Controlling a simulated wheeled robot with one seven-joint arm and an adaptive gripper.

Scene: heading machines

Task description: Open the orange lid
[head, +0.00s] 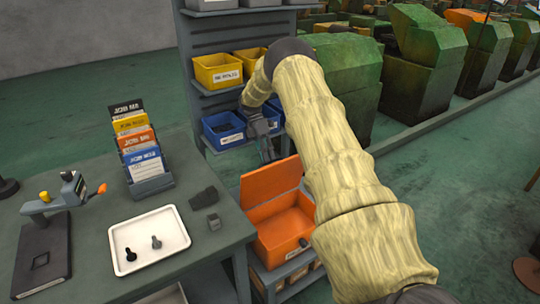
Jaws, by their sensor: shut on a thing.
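The orange lid (270,181) stands raised at the back of an orange bin (275,248), leaning back from the bin's open mouth. The bin sits on a low shelf right of the bench, and its inside shows. My gripper (267,156) is at the lid's upper edge, pointing down, shut on the lid. The exact contact of the fingers is small and dark. My arm hides the bin's right side.
A grey bench (85,170) at left holds a white tray (149,240) with two bolts, a card rack (152,184) and a gauge stand (48,200). A shelf rack behind holds yellow bins (217,72) and blue bins (222,130). Green machines (345,85) stand behind my arm.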

